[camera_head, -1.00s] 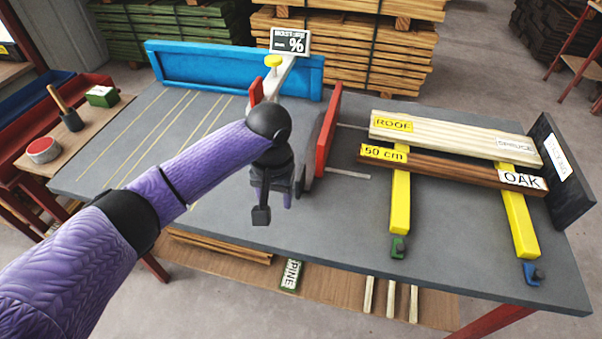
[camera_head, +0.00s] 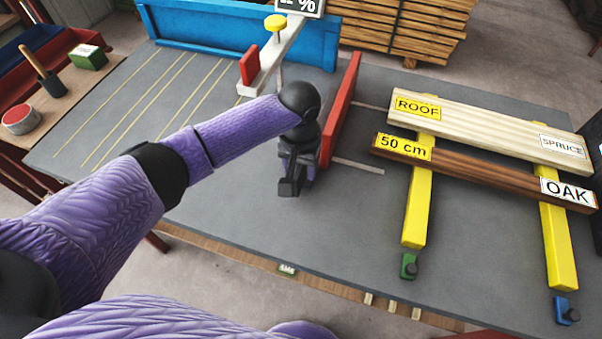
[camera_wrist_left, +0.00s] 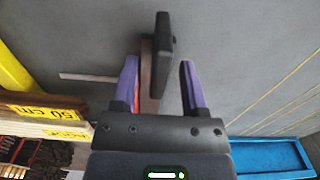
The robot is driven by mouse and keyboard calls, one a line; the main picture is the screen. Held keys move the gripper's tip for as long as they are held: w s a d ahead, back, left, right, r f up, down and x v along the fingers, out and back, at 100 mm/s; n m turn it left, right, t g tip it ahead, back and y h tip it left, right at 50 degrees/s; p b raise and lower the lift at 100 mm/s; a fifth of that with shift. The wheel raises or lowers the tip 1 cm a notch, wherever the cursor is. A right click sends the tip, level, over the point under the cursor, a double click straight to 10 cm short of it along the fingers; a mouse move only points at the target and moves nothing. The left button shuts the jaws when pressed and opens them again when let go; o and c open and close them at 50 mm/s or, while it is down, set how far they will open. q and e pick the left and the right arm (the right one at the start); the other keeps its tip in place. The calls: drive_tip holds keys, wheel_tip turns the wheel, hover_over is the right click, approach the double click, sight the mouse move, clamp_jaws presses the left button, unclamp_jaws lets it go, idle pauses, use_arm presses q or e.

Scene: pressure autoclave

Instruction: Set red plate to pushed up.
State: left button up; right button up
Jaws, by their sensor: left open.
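A tall red plate (camera_head: 342,105) stands upright on the grey table, near its middle. A smaller red plate (camera_head: 250,66) stands on a pale beam at the back. My left gripper (camera_head: 298,172) is low over the table, just left of the tall plate's near end. In the left wrist view my left gripper (camera_wrist_left: 160,82) has its purple fingers apart. A thin reddish-brown piece and a dark block (camera_wrist_left: 158,45) show between and beyond the fingers; I cannot tell whether they touch. A dark block (camera_head: 288,188) also shows at the gripper in the head view. My right gripper is not in view.
A pale spruce board (camera_head: 490,128) and a brown oak board (camera_head: 480,172) lie on yellow bars (camera_head: 416,210) at the right. A blue trough (camera_head: 200,30) runs along the back. The table's left part with yellow lines is clear.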

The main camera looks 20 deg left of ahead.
use_arm(q)
wheel_tip(320, 180, down, 2)
drive_tip(key=shift+f, duration=0.1)
clamp_jaws()
idle(1.5)
